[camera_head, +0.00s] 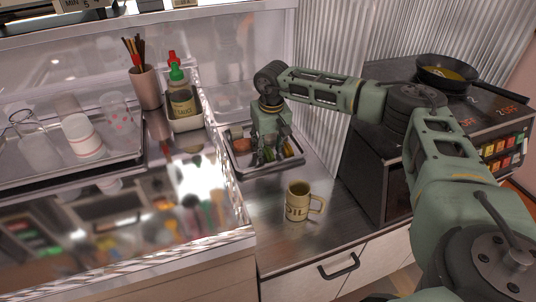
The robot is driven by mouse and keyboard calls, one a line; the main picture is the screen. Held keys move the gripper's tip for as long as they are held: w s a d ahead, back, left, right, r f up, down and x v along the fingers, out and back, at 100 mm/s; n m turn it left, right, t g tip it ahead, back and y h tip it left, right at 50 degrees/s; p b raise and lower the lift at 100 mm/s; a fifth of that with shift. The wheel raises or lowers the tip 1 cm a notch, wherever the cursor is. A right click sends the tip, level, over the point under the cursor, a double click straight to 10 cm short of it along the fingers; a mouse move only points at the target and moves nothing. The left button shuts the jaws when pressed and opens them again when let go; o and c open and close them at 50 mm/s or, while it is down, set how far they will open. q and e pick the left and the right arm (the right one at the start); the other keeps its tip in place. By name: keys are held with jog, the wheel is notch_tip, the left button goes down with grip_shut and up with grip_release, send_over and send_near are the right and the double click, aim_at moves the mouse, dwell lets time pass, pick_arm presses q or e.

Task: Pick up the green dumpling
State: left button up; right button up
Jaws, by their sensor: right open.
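My right gripper (271,150) comes in from the right and points down over a small dark tray (262,171) on the counter. It is open, with its fingers low among the food pieces in the tray. A green piece (267,156), which looks like the green dumpling, lies at the fingertips and is partly hidden by them. I cannot tell whether the fingers touch it. Orange-brown pieces (243,146) lie at the left in the tray. My left gripper is not in view.
A beige mug (297,201) stands in front of the tray. A stove with a pan (446,73) is at the right. Counter around the mug is clear.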

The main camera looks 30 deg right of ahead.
jog(key=c, duration=1)
